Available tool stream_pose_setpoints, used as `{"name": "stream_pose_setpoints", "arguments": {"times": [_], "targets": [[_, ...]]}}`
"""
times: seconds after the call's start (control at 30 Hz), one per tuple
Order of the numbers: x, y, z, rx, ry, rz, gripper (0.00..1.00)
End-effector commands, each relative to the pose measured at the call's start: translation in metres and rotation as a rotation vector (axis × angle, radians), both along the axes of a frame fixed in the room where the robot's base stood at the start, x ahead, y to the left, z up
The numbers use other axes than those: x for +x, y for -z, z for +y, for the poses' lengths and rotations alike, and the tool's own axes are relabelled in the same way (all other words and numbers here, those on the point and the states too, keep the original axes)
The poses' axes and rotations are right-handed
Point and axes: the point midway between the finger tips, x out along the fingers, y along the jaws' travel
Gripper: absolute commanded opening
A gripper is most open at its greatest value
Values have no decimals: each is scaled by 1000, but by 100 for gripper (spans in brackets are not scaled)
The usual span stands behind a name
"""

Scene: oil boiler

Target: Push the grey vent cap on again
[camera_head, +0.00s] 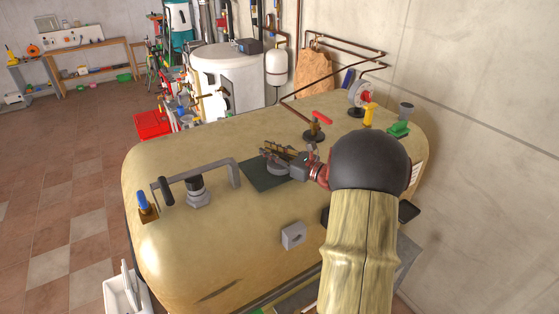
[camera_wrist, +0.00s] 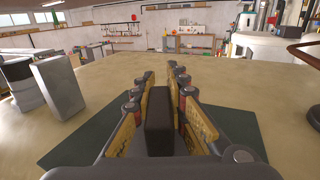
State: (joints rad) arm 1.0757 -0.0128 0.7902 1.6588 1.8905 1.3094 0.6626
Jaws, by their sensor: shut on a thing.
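My gripper (camera_head: 277,158) is low over a dark green mat (camera_head: 262,178) on top of the beige tank (camera_head: 230,140). In the wrist view its fingers (camera_wrist: 160,85) are closed on the sides of a dark, nearly black block (camera_wrist: 159,125). A grey cup-shaped piece (camera_head: 406,110) stands at the tank's far right end, apart from my gripper. A grey block with a round hole (camera_head: 293,235) lies near the tank's front edge. I cannot tell which of these grey pieces is the vent cap.
A red-levered valve (camera_head: 316,127), a yellow fitting (camera_head: 369,114) and a green piece (camera_head: 398,129) stand to the right. Copper pipe runs behind. The tank top's middle is mostly clear.

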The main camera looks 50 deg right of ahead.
Motion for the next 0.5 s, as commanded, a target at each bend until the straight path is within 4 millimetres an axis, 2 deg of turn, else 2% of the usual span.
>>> {"name": "stream_pose_setpoints", "arguments": {"times": [0.3, 0.5], "targets": [[0, -3, 0, -1, 0, 0, 0], [0, -20, 0, -5, -1, -2, 0]]}}
